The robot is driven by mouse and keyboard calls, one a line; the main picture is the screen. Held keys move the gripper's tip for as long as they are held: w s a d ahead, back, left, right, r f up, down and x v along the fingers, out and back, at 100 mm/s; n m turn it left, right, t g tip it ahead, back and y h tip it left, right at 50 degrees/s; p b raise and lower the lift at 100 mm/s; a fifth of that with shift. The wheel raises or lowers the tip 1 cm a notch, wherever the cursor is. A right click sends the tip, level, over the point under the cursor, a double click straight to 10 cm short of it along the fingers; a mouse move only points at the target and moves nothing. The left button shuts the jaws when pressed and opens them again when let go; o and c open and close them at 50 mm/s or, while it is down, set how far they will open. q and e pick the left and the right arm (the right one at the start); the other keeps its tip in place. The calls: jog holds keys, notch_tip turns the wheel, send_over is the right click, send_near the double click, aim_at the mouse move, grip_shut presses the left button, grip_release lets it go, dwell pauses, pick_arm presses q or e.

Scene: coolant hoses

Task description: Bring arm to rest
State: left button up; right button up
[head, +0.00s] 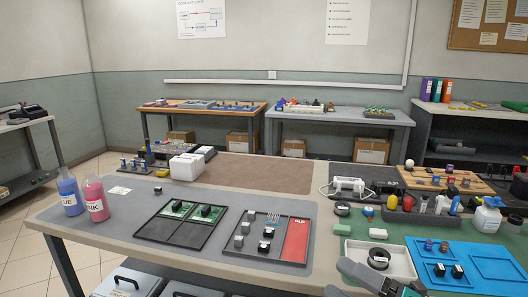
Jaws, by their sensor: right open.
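My right gripper (378,281) shows at the bottom edge, right of the middle, partly cut off by the frame. It is open, with nothing seen between its fingers. It is in front of a white tray (400,259) that holds a black ring-shaped coil (379,258); I cannot tell its height above the table. My left gripper is not in view.
A blue tray (490,262) with small parts lies right of my gripper. A dark tray with a red section (297,240) lies to the left. Blue (69,192) and pink (96,200) bottles stand at the far left. The brown mat (260,172) is mostly clear.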

jog(key=s+d+f+m+h, duration=0.1)
jog(key=s+f+m+h, duration=0.3)
jog(key=f+m, duration=0.3)
jog(key=s+d+f+m+h+p, duration=0.1)
jog(key=s+f+m+h, duration=0.4)
jog(key=m, duration=0.6)
jog(key=s+d+f+m+g+h+p, duration=0.1)
jog(key=s+f+m+h, duration=0.3)
jog(key=f+m, duration=0.5)
jog(key=shift+s+d+f+m+h, duration=0.15)
jog(key=shift+d+f+m+h, duration=0.15)
jog(key=shift+f+h, duration=0.4)
